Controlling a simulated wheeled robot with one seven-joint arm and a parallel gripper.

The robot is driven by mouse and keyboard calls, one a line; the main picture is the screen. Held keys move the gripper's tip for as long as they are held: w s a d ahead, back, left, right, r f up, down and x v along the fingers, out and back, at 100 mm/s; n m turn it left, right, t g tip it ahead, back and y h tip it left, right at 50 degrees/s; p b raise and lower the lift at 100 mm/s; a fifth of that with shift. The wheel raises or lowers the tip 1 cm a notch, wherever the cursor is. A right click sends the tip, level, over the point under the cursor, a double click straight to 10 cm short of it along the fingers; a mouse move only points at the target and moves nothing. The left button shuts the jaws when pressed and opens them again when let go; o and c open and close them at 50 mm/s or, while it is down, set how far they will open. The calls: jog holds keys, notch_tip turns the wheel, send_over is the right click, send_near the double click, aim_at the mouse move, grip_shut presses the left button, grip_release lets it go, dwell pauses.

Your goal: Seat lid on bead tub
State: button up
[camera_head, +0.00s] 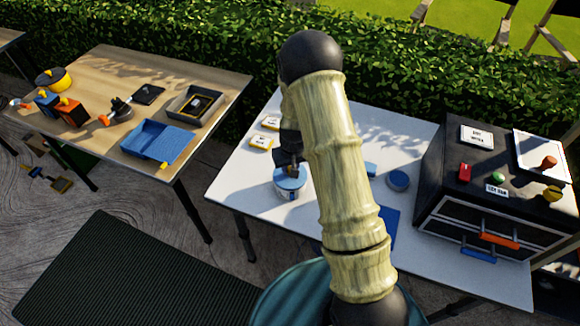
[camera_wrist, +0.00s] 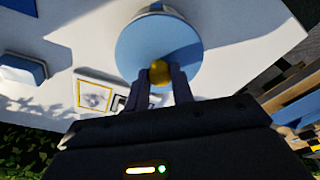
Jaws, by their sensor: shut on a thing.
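The round blue lid (camera_wrist: 150,42) has a gold knob (camera_wrist: 160,75) and fills the upper middle of the wrist view. My gripper (camera_wrist: 161,84) is shut on the knob, with one dark finger on each side. In the head view, my gripper (camera_head: 290,171) is over the bead tub (camera_head: 288,193), a short pale tub with the blue lid (camera_head: 291,178) at its top. The lid looks roughly level. Whether it touches the tub's rim all round cannot be told, as the lid hides the rim.
The tub stands on a white table (camera_head: 240,180). Two small labelled boxes lie behind it. A black drawer cabinet (camera_head: 450,170) stands far right. A wooden table (camera_head: 100,75) is left.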

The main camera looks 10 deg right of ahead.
aim_at(293, 181)
jog(key=shift+f+b, duration=0.3)
jog(key=shift+f, duration=0.15)
dwell(0.4)
jog(key=o, duration=1.1)
jog(key=shift+c, duration=0.2)
jog(key=shift+r, duration=0.1)
notch_tip(293, 181, up, 17)
jog(key=s+b, duration=0.1)
jog(key=s, duration=0.1)
jog(key=shift+s+b, duration=0.3)
jog(key=shift+b, duration=0.05)
jog(key=shift+d, duration=0.1)
jog(key=s+r, duration=0.2)
jog(key=s, duration=1.6)
jog(key=shift+r+m+t, duration=0.3)
jog(key=shift+r+t, duration=0.05)
jog(key=shift+t, duration=0.05)
